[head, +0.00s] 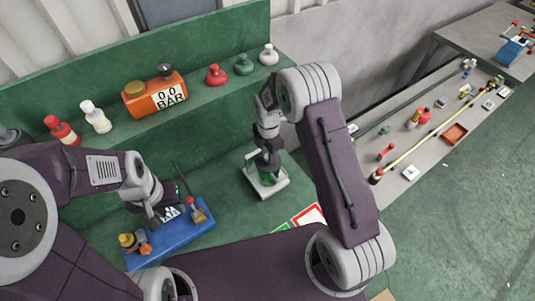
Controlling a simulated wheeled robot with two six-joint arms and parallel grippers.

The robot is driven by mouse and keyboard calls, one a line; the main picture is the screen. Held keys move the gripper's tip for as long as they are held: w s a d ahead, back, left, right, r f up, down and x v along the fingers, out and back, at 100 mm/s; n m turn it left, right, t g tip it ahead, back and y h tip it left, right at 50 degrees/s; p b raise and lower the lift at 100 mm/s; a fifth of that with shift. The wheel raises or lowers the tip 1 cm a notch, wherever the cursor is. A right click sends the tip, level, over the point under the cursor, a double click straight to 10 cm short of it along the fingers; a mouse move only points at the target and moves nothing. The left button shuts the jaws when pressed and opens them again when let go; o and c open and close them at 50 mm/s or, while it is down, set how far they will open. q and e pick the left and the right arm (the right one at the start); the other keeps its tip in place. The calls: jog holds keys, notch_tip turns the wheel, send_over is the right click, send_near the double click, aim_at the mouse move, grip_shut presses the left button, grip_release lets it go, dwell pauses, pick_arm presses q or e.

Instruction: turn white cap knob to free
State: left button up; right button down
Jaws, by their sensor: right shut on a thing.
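A small fixture with a white base (269,188) and a green part stands on the green bench in the middle of the head view. My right gripper (268,160) points down over this fixture and is shut on its knob. The jaws hide most of the knob, so its cap colour and its turned position cannot be made out. My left gripper (168,212) is low over a blue block (176,239) at the left. Its fingertips are partly hidden, and I cannot tell whether they are open.
A grey side table holds several small parts.

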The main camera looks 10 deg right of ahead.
jog(key=shift+w+d+r, duration=0.1)
dwell(0.3)
jog(key=c, duration=1.2)
grip_release()
jog(key=shift+c, duration=0.2)
jog(key=shift+o, duration=0.9)
jog(key=shift+d, duration=0.1)
jog(key=shift+r, duration=0.2)
notch_tip(320, 180, up, 9)
jog(key=b, duration=0.3)
jog(key=shift+f, duration=0.2)
